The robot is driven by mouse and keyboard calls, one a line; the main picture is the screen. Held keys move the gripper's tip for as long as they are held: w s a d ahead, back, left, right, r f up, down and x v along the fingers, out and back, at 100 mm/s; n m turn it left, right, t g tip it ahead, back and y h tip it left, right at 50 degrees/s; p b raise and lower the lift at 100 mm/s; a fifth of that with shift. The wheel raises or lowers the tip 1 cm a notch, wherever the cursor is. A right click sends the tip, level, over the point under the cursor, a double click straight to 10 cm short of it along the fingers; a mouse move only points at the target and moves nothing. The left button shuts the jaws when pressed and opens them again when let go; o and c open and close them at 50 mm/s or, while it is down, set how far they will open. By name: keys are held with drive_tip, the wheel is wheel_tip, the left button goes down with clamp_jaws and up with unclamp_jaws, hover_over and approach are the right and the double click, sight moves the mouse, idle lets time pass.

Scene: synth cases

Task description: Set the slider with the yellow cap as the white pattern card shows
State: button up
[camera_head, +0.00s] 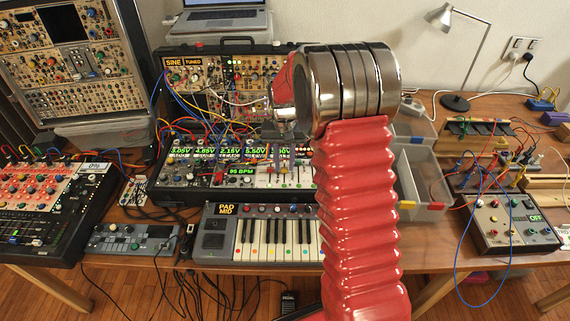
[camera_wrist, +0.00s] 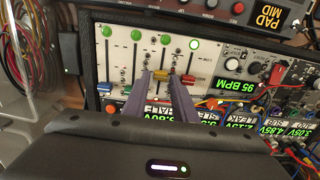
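The yellow cap (camera_wrist: 161,75) sits on one slider of a white slider panel (camera_wrist: 118,60). The panel also shows in the head view (camera_head: 298,182). My gripper (camera_wrist: 160,76) has one finger on each side of the yellow cap, with its tips close to it. Whether they touch it I cannot tell. A red cap (camera_wrist: 187,79) is just right of the right finger, and a blue cap (camera_wrist: 103,87) is left of the left finger. I cannot make out the white pattern card in either view.
Cables and knobs crowd the modules beside the slider panel, around the 95 BPM display (camera_wrist: 236,86). A small keyboard (camera_head: 265,240) stands in front. A grey parts tray (camera_head: 422,180) is on the right. A laptop (camera_head: 222,18) stands at the back.

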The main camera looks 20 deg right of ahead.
sight(285, 169)
wheel_tip(285, 169, up, 13)
idle(0.5)
drive_tip(key=shift+f, duration=0.1)
drive_tip(key=s+a+r+n+t, duration=0.1)
drive_tip(key=s+a+r+t, duration=0.1)
drive_tip(key=s, duration=0.8)
drive_tip(key=s+a+r+n+t, duration=0.1)
drive_tip(key=s+a, duration=0.4)
drive_tip(key=s, duration=0.5)
drive_tip(key=s+a+r+n+t, duration=0.2)
drive_tip(key=s+r, duration=0.3)
drive_tip(key=s, duration=0.5)
drive_tip(key=shift+a+n+t, duration=0.3)
drive_tip(key=shift+a, duration=0.55)
